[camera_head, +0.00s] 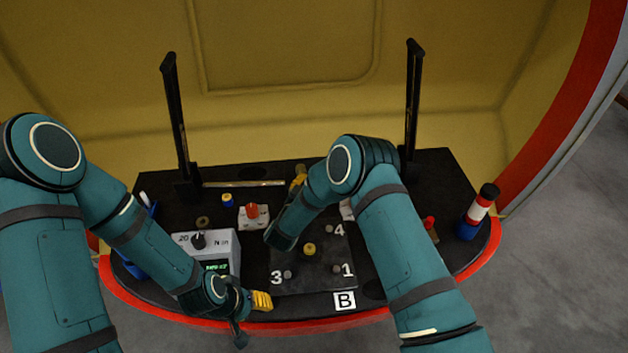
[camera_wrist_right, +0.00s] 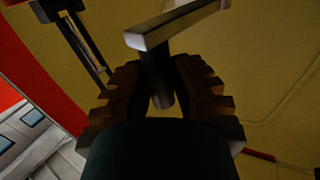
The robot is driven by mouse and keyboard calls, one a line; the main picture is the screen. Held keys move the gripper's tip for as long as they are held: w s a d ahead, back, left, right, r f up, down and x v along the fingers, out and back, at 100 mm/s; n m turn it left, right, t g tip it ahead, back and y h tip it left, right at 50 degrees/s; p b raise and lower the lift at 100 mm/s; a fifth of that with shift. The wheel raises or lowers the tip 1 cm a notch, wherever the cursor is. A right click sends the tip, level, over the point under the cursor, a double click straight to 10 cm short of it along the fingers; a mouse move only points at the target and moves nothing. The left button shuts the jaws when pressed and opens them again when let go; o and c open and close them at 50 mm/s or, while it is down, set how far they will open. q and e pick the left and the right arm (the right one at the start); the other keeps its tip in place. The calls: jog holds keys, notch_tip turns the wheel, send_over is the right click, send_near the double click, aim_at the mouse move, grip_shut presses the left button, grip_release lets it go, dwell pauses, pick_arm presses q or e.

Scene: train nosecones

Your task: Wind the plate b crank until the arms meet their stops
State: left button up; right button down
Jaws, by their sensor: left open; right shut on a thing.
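Plate B (camera_head: 315,277) is a dark plate at the middle of the black deck, with a white B label and numbers 3, 1 and 4. In the right wrist view, the crank (camera_wrist_right: 172,28) has a pale metal bar and a dark grip. My right gripper (camera_head: 299,178) is shut on that grip; in the head view my right arm mostly hides it and the crank. Two black arms, left (camera_head: 176,115) and right (camera_head: 413,95), stand nearly upright at the back. I cannot make out their stops. My left gripper (camera_head: 260,300) is open and empty near the front edge.
A grey box with a knob and display (camera_head: 217,250) stands left of the plate. A red button (camera_head: 252,211) sits behind it. A red, white and blue cylinder (camera_head: 481,205) stands at far right. A red rim (camera_head: 170,305) edges the deck; the yellow wall (camera_head: 290,110) is behind.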

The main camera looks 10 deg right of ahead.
jog(key=shift+a+y, duration=0.3)
jog(key=shift+a, duration=0.35)
jog(key=c, duration=0.8)
grip_release()
jog(key=shift+a, duration=0.15)
jog(key=shift+v, duration=3.65)
jog(key=shift+s+f, duration=0.1)
